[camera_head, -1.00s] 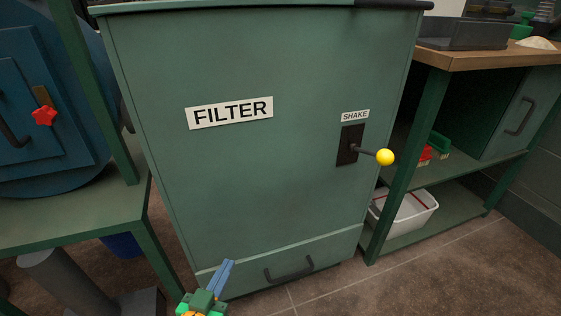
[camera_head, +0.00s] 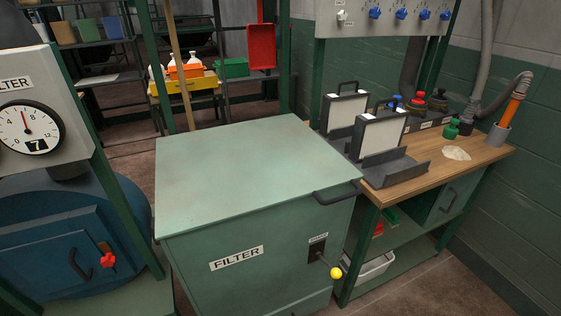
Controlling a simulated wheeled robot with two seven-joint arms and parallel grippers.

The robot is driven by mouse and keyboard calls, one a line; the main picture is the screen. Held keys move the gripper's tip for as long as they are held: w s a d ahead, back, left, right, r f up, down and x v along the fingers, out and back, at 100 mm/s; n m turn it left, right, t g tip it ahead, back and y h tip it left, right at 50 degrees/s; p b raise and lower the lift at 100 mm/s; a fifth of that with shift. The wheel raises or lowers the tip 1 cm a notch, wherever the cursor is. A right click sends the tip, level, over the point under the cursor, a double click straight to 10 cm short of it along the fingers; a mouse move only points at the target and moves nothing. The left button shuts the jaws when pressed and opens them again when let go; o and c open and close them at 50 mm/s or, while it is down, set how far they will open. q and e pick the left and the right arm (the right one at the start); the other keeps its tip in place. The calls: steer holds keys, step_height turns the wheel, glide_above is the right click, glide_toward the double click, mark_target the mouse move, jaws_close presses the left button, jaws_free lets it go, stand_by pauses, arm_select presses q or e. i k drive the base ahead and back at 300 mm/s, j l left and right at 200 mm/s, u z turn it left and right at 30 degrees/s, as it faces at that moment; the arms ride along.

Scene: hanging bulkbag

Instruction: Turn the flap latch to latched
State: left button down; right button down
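No part is marked as the flap latch, so I cannot tell for sure which one it is. A red star-shaped knob (camera_head: 107,261) sits at the right edge of a dark blue hatch door (camera_head: 48,262) at the lower left. A dark curved handle (camera_head: 81,263) is on the same door, left of the knob. Neither of my grippers is in view.
A green FILTER cabinet (camera_head: 258,173) stands in the middle, with a yellow-knobbed SHAKE lever (camera_head: 336,272) on its front. A wooden bench (camera_head: 437,165) is at the right. A round dial (camera_head: 30,127) hangs at the left. Green posts (camera_head: 108,185) rise beside the hatch.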

mark_target(109, 261)
steer(key=u, duration=1.3)
